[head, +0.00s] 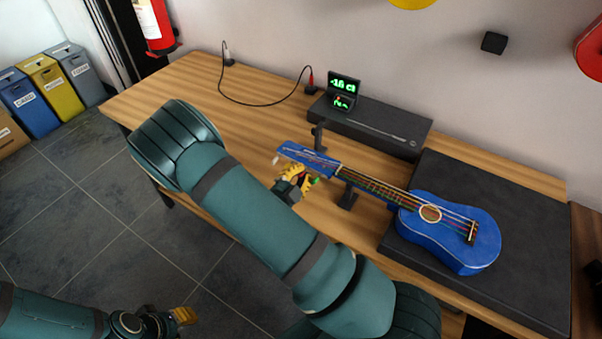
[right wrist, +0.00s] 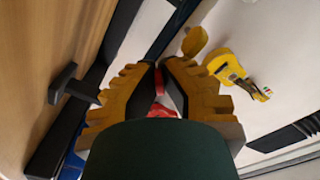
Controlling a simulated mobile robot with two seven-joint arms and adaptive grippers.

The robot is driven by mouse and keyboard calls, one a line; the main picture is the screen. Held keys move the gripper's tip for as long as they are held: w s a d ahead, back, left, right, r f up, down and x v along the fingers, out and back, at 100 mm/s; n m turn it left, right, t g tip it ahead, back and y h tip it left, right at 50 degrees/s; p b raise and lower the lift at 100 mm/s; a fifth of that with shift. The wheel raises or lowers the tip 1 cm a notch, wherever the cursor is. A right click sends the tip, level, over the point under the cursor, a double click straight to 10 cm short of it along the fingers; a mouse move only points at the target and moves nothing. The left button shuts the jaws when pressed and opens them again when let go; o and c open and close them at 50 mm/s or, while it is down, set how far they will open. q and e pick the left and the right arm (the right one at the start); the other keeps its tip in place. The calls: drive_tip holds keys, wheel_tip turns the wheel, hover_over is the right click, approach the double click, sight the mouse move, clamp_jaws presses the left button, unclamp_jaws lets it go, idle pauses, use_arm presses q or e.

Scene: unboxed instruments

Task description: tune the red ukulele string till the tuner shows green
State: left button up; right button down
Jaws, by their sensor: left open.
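The blue ukulele (head: 447,232) lies face up, its neck pointing left and propped on a black stand (head: 347,196). Its headstock (head: 306,157) has small coloured pegs, including a green one (head: 315,181). I cannot make out the red string. The tuner (head: 344,86) shows small green characters, too small to read surely. My right gripper (head: 297,178) has yellow fingers right beside the headstock's near edge. In the right wrist view its fingertips (right wrist: 159,65) are close together. Something red (right wrist: 160,110) shows between the fingers; whether they grip it is unclear. My left gripper (head: 184,316) is open, low at left, away from the table.
A dark box (head: 372,125) stands behind the ukulele, and a black mat (head: 527,240) lies under its body. A cable (head: 258,103) runs across the wooden table's back left. A red fire extinguisher (head: 154,25) and bins (head: 50,85) are at far left.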

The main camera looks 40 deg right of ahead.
drive_tip(key=c, duration=1.1)
unclamp_jaws()
drive_tip(key=shift+d, duration=0.1)
drive_tip(key=shift+c, duration=0.2)
drive_tip(key=v, duration=1.2)
